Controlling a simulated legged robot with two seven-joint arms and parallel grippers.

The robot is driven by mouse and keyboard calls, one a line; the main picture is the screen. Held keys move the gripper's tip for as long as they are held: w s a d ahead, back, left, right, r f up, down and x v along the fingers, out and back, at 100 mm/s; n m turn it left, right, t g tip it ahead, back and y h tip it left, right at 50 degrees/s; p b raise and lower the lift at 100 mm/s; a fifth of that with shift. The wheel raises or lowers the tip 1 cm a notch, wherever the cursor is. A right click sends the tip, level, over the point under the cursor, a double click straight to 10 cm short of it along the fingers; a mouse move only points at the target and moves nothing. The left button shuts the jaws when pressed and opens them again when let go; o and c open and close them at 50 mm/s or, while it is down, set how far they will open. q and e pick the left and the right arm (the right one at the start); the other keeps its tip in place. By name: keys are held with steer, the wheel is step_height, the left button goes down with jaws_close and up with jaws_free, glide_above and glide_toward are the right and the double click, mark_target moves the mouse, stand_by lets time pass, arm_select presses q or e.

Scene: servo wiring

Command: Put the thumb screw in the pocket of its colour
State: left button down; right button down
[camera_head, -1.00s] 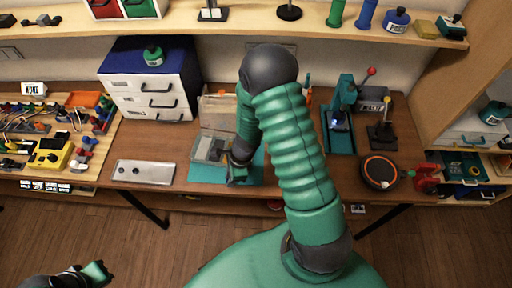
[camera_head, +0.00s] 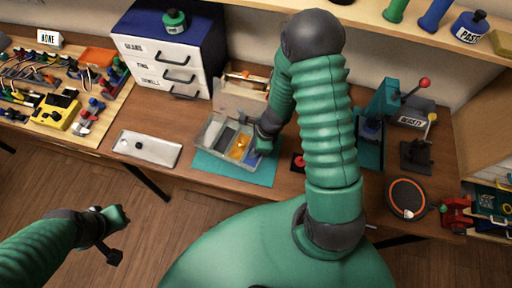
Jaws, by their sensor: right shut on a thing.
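A clear pocket box (camera_head: 211,132) stands on a teal mat (camera_head: 238,172) in the middle of the bench. Its pockets show grey, dark and yellow, with blue at the right end. My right gripper (camera_head: 259,148) is at the box's right end, low over the blue area. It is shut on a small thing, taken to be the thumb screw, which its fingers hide. I cannot tell whether that thing touches the box. My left gripper (camera_head: 115,236) is off the bench, over the floor at lower left, away from the box. Its jaw opening is unclear.
A metal tray (camera_head: 158,151) with small dark spots lies left of the mat. A wiring board (camera_head: 112,105) fills the bench's left end. A white drawer unit (camera_head: 160,65) stands behind. A press (camera_head: 372,135) and a round dark pad (camera_head: 406,197) are at right.

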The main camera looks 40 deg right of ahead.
steer(key=shift+w+d+f, duration=0.1)
steer(key=shift+d, duration=0.1)
steer(key=c, duration=1.3)
jaws_free()
steer(key=d, duration=0.2)
steer(key=d+f, duration=0.1)
steer(key=d, duration=0.2)
steer(key=shift+s+d+f, duration=0.15)
steer(key=shift+s+d, duration=0.05)
steer(key=shift+a, duration=0.2)
steer(key=shift+a+r, duration=0.25)
steer(key=shift+a, duration=1.05)
steer(key=shift+d+f, duration=0.1)
steer(key=shift+d, duration=0.55)
arm_select(q)
steer(key=d, duration=0.4)
steer(key=shift+s+r, duration=0.1)
steer(key=shift+r, duration=0.05)
steer(key=shift+a, duration=0.3)
arm_select(e)
steer(key=shift+w+a, duration=0.1)
steer(key=shift+a, duration=0.2)
